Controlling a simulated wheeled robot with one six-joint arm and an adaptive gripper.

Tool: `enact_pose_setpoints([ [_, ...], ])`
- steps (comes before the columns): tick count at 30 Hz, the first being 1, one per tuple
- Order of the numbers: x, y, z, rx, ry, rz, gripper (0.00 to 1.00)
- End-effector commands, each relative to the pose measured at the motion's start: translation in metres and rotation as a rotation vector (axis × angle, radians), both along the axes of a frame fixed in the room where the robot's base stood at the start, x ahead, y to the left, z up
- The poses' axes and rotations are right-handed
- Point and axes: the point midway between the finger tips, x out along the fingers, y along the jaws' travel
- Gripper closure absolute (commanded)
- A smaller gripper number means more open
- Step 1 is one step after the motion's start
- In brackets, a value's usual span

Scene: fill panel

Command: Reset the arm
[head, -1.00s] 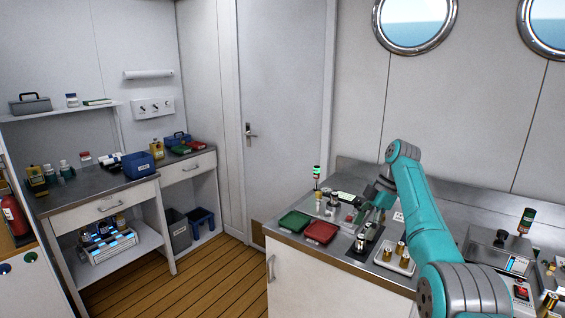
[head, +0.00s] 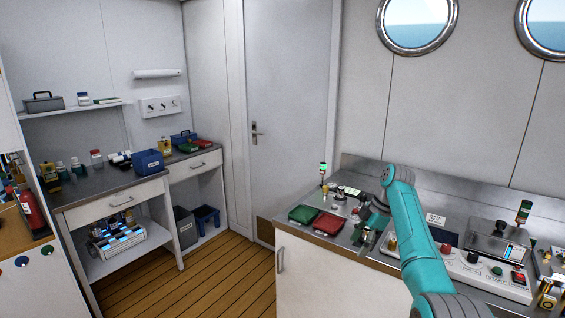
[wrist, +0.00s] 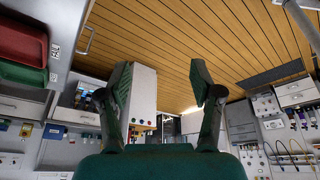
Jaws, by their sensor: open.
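My gripper (head: 366,230) hangs over the steel counter at the right in the head view, in front of the green and red trays' right side. In the wrist view my gripper (wrist: 160,82) shows two dark green fingers spread wide apart, with nothing between them. My teal arm hides part of the counter in the head view. The wrist camera looks past the fingers to the wooden floor and distant cabinets.
A green tray (head: 303,213) and a red tray (head: 329,224) lie at the counter's left. A signal light (head: 322,168) glows green behind them. A button panel (head: 478,272) and a scale-like device (head: 497,243) stand right of my arm. The floor (head: 225,275) is clear.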

Motion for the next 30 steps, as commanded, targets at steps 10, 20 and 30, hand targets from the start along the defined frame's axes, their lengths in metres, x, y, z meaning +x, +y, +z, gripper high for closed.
enact_pose_setpoints([
  [10, -0.008, 0.009, -0.112, -0.021, -0.036, -0.169, 0.35],
  [20, -0.048, 0.019, -0.249, -0.035, -0.111, -0.416, 0.35],
  [30, -0.123, 0.029, -0.357, -0.022, -0.195, -0.653, 0.35],
])
